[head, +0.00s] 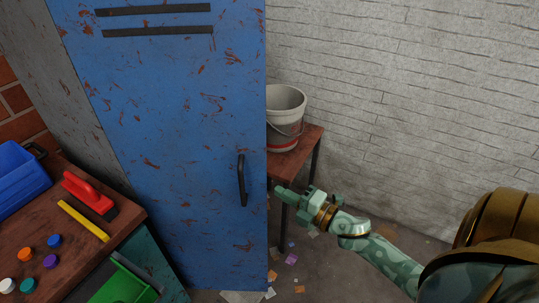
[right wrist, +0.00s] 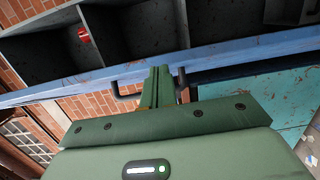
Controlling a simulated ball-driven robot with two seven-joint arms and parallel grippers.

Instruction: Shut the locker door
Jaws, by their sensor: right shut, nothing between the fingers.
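The blue locker door (head: 180,150), scuffed with rust, stands upright at left centre in the head view. Its black handle (head: 241,180) is near its right edge. My right gripper (head: 279,192) is just right of that edge, fingers pointing left. In the right wrist view its closed fingers (right wrist: 160,85) are empty and lie close to a blue edge strip (right wrist: 230,52), with black handle-like parts (right wrist: 124,86) on both sides. Dark shelf compartments (right wrist: 130,35) show beyond the strip. Contact with the door cannot be told. My left gripper is not in view.
A white bucket (head: 285,115) stands on a brown table (head: 308,140) behind the door's right edge. A workbench (head: 120,222) at left holds a blue bin (head: 20,178), a red-handled tool (head: 88,192) and coloured caps. Paper scraps litter the floor. The right floor is mostly clear.

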